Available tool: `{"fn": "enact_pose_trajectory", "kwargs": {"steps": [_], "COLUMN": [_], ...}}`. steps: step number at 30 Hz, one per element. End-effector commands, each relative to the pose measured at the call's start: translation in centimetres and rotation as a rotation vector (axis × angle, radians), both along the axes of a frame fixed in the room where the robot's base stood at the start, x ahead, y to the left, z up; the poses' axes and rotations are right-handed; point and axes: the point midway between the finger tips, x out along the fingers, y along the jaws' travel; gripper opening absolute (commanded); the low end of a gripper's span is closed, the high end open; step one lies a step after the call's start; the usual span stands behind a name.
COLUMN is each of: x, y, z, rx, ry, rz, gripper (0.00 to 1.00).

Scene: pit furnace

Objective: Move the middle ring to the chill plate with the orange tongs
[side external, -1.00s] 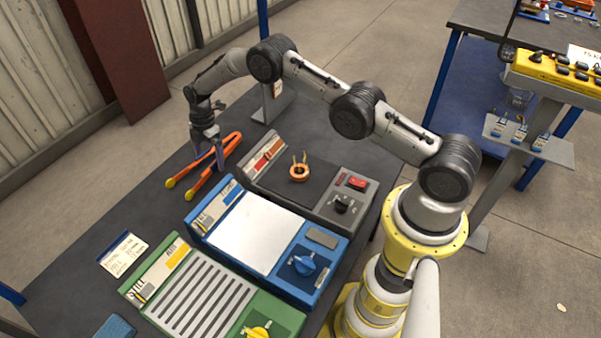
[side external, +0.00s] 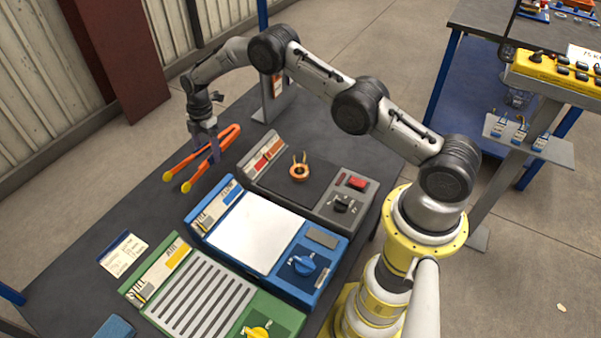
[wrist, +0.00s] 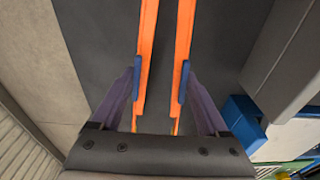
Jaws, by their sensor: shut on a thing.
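The orange tongs (side external: 224,138) have two long arms with yellow tips at the lower left and a joined end at the upper right. My gripper (side external: 205,150) is shut on the tongs, with a finger outside each arm. In the wrist view my gripper (wrist: 161,82) has blue pads against both orange arms (wrist: 148,50), which stay apart. An orange ring (side external: 299,172) with two upright prongs sits on the dark plate of the grey unit; no other ring is distinct. The white plate (side external: 255,232) on the blue unit appears to be the chill plate and is bare.
The green unit (side external: 205,300) with a slotted top stands in front of the blue unit. A card (side external: 123,255) lies at the left of the dark table (side external: 80,290). A post (side external: 270,100) stands behind the tongs. The table's left part is mostly clear.

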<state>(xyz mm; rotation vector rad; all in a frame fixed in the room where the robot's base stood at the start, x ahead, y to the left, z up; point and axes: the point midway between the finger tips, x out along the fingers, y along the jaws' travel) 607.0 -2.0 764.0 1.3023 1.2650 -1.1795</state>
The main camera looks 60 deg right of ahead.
Motion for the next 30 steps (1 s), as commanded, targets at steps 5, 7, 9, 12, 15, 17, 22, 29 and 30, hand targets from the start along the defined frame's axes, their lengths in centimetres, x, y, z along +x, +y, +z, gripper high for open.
{"fn": "enact_pose_trajectory", "kwargs": {"steps": [5,7,9,12,15,17,22,29,30], "x": [0.0,0.0,0.1,0.1,0.1,0.1,0.0,0.0,0.0], "y": [0.0,0.0,0.0,0.0,0.0,0.0,0.0,0.0,0.0], "z": [2.6,3.6,4.5,5.9,7.2,7.9,9.0,9.0,9.0], "rx": [0.000,0.000,0.000,0.000,0.000,0.000,0.000,0.000,0.000], "ry": [-0.002,-0.002,-0.002,-0.003,-0.004,-0.002,-0.001,0.000,0.000], "rz": [0.000,0.000,0.000,0.000,0.000,0.000,-0.001,0.000,-0.001], "gripper": [0.65,0.65,0.65,0.65,0.65,0.65,0.65,0.65,0.65]}}
